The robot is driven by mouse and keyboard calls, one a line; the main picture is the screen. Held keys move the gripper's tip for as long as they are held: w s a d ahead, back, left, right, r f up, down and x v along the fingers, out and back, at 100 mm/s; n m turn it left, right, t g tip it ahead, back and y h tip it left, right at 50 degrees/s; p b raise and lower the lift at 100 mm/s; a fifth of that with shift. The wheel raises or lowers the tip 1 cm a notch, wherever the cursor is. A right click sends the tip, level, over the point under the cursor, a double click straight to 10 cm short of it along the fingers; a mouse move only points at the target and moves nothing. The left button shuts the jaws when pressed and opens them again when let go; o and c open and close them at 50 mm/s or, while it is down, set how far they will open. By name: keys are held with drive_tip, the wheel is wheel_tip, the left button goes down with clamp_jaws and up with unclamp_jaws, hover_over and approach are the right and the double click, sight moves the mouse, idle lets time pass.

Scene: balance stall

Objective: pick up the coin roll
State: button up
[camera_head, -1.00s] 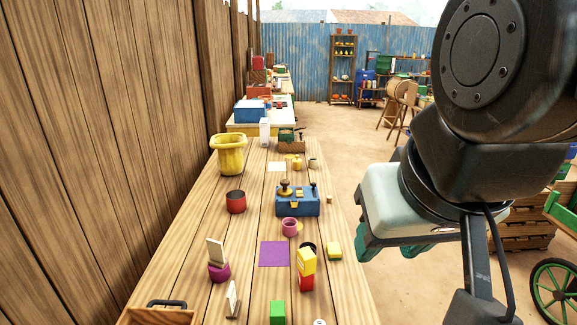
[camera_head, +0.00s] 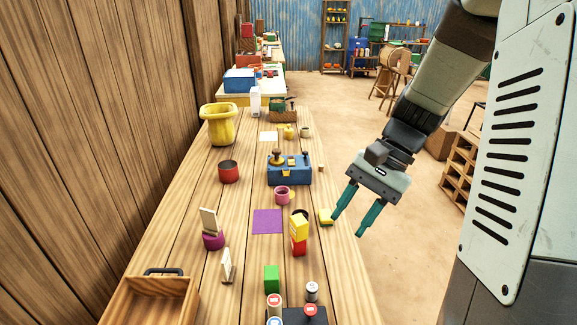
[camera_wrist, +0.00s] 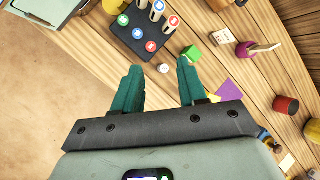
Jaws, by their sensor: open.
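Several short upright cylinders that look like coin rolls stand at the near end of the table. Some have red or blue caps and stand in or beside a black rack (camera_head: 318,319), which also shows in the wrist view (camera_wrist: 124,37). One grey roll with a pale top (camera_head: 312,291) stands apart from the rack; it shows in the wrist view (camera_wrist: 163,68) between my fingertips in the picture, farther off. I cannot tell which roll the task means. My gripper (camera_head: 345,228) is open and empty, above the table's right edge, fingers pointing down.
A green block (camera_head: 272,279) stands left of the grey roll. A wooden tray (camera_head: 150,304) is at the near left. Open floor lies right of the table.

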drive_tip(key=w+d+f+m+y, duration=0.2)
drive_tip(key=f+m+y, duration=0.15)
drive_tip(key=f, duration=0.45)
drive_tip(key=w+d+f+m+y, duration=0.2)
drive_tip(key=f+m+y, duration=0.15)
drive_tip(key=f, duration=0.35)
drive_tip(key=m+t+y, duration=0.5)
drive_tip(key=m+t, duration=0.1)
drive_tip(key=m, duration=0.1)
approach(313, 286)
drive_tip(key=shift+d+f, duration=0.25)
drive_tip(key=shift+d, duration=0.1)
drive_tip(key=shift+a+f+t, duration=0.15)
drive_tip(key=shift+t, duration=0.15)
drive_tip(key=x, duration=0.5)
drive_tip(key=shift+a, duration=0.15)
drive_tip(key=x, duration=0.5)
drive_tip(key=shift+s+a+r, duration=0.15)
drive_tip(key=shift+a+r, duration=0.05)
drive_tip(key=shift+r, duration=0.1)
clamp_jaws()
